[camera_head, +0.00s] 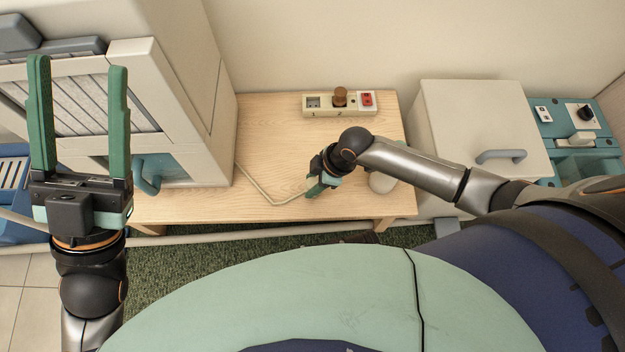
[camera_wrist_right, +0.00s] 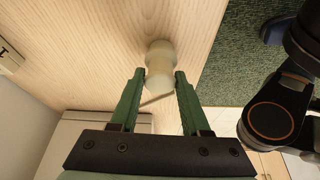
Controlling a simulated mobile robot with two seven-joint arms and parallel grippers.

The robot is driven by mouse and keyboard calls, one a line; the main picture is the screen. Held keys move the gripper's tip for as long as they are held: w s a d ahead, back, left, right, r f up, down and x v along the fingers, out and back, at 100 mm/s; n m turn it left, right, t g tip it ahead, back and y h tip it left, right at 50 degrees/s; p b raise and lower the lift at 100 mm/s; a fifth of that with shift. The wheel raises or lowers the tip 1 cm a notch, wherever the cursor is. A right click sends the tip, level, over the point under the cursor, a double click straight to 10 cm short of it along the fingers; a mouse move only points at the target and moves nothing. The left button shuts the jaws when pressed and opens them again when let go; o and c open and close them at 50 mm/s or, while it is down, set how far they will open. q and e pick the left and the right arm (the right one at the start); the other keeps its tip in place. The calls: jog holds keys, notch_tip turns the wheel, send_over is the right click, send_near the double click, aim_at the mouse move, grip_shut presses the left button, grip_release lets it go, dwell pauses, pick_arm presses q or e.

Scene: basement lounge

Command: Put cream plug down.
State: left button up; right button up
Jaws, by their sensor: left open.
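My right gripper (camera_head: 322,186) is low over the front part of the wooden table, pointing down. In the right wrist view its two green fingertips (camera_wrist_right: 160,76) stand on either side of a pale cream, rounded piece, the cream plug (camera_wrist_right: 160,57). The plug is close to or against the wooden top; I cannot tell whether the fingers press on it. A cream cord (camera_head: 268,196) runs across the table toward this gripper. In the head view the gripper hides the plug. My left gripper (camera_head: 80,120) is raised at the left, open and empty.
A power strip (camera_head: 340,103) with a brown plug (camera_head: 340,96) and a red switch (camera_head: 366,99) lies at the table's back (camera_head: 270,130). A rounded cream object (camera_head: 383,181) is partly behind my right arm. A beige cabinet (camera_head: 180,90) stands left, a white lidded box (camera_head: 470,120) right.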

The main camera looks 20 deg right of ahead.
jog(key=o, duration=0.4)
jog(key=shift+c, duration=0.2)
pick_arm(q)
jog(key=shift+m, duration=0.5)
jog(key=r+p, duration=0.5)
jog(key=shift+s+a+r+p, duration=0.1)
jog(key=shift+a+r+p, duration=0.15)
jog(key=shift+r+p, duration=0.1)
pick_arm(e)
jog(key=v, duration=1.2)
jog(key=shift+r, duration=0.2)
jog(key=shift+o, duration=0.3)
jog(key=o, duration=0.4)
pick_arm(q)
jog(key=shift+r, duration=0.1)
